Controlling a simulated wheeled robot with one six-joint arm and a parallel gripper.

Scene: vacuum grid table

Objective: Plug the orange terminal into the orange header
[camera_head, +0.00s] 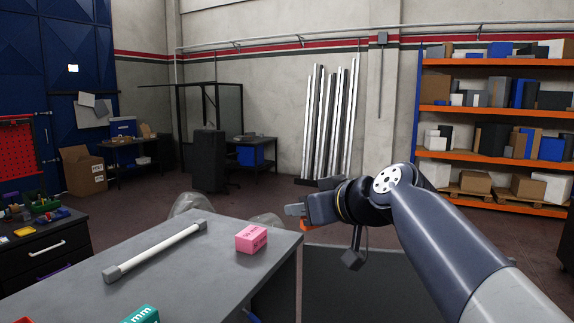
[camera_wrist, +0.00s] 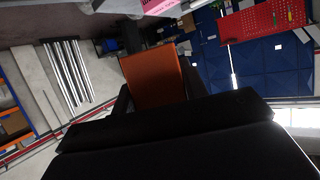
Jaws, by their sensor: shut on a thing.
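My gripper (camera_head: 296,211) is beyond the right end of the grey table, beside the table's far right corner. It is shut on an orange block, taken as the orange terminal (camera_head: 308,226), which shows as a small orange patch under the fingers. In the wrist view the orange terminal (camera_wrist: 153,78) is large and held between my two dark fingers. Its far end points toward the top of the picture, and no pins or sockets can be made out on it. I cannot make out an orange header in either view.
A pink block (camera_head: 252,238) stands near the right end of the table (camera_head: 215,275). A white bar with grey ends (camera_head: 160,248) lies across the table. A teal block (camera_head: 142,314) is at the front edge. An orange shelf rack (camera_head: 490,113) stands at the back right.

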